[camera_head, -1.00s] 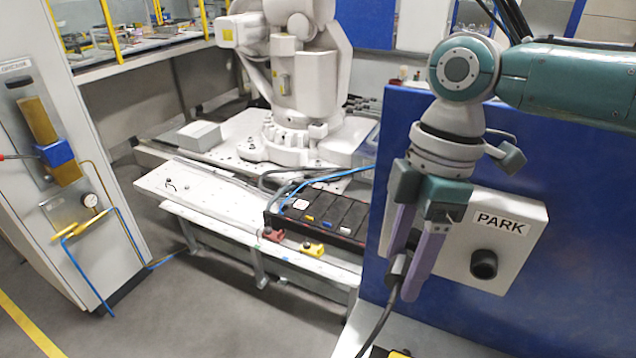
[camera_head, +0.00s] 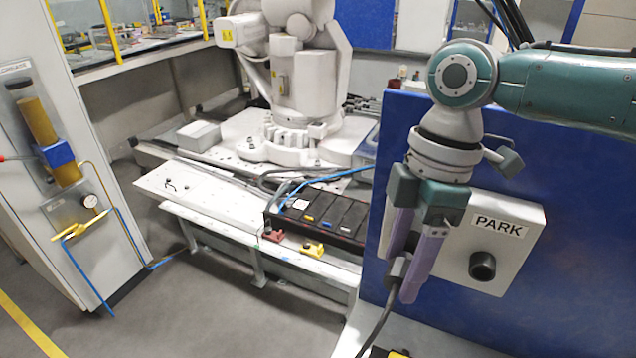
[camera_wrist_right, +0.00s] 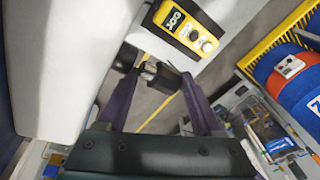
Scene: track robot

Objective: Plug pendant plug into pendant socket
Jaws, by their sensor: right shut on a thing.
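My right gripper (camera_head: 410,275) is shut on the dark pendant plug (camera_head: 396,269), in front of the blue panel. A black cable (camera_head: 378,325) hangs from the plug. In the right wrist view the plug (camera_wrist_right: 168,76) sits between the purple fingertips, partly hidden. A pale box marked PARK (camera_head: 510,232) on the panel has a round black socket (camera_head: 482,265), to the right of the plug and apart from it. I cannot tell whether this is the pendant socket. A yellow pendant with a small screen (camera_wrist_right: 178,22) shows in the wrist view. My left gripper is not in view.
The blue panel (camera_head: 590,230) stands close behind the gripper. A pale ledge (camera_head: 440,338) lies below. To the left are a black case (camera_head: 325,215) on a white bench (camera_head: 205,195) and a grey cabinet (camera_head: 95,265). Grey floor lies between bench and cabinet.

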